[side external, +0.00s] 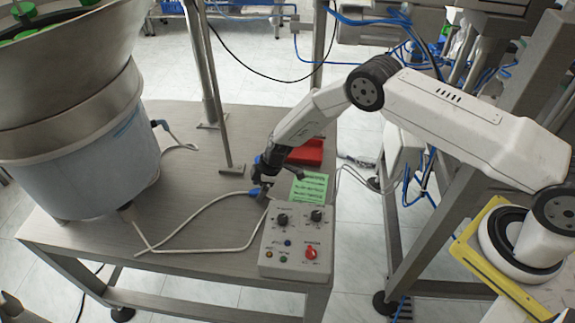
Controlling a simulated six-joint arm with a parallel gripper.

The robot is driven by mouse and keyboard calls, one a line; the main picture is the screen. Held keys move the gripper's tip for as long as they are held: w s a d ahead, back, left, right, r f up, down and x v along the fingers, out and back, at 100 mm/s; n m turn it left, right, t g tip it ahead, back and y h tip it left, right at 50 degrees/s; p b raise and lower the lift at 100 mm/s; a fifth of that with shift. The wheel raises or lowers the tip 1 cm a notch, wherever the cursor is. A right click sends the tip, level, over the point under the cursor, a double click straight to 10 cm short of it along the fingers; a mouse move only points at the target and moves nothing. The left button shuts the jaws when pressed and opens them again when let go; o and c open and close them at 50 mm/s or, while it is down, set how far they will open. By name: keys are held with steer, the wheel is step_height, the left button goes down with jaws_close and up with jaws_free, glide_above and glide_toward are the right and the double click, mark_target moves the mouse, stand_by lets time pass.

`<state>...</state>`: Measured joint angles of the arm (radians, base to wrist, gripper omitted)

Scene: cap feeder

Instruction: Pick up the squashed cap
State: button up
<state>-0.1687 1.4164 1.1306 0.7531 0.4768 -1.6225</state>
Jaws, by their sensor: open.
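My gripper (265,184) is low over the table, pointing down just behind the control box and to the left of the green card. Its jaws are open; they look small and dark here. I cannot make out a squashed cap on the table; it may be hidden by my gripper or too small to tell. Green caps (25,10) show inside the steel feeder bowl (75,75) at the upper left, far from my gripper.
A control box (297,262) with knobs and a red switch stands at the table's front right. A red bin (309,152) and green card (309,187) are right of my gripper. A blue-ended cable (195,212) crosses the table (190,185). A metal post (222,120) rises behind.

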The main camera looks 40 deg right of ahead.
mark_target(253, 192)
jaws_close()
stand_by(0.3)
steer(key=shift+r, duration=1.5)
steer(key=shift+s+d+r, duration=0.5)
steer(key=shift+s+r, duration=1.15)
steer(key=shift+s, duration=0.65)
steer(key=shift+s+d+r, duration=0.55)
steer(key=shift+s+r, duration=1.15)
steer(key=shift+s, duration=0.55)
steer(key=shift+s+d+r, duration=0.5)
steer(key=shift+s+r, duration=1.15)
steer(key=shift+s, duration=0.65)
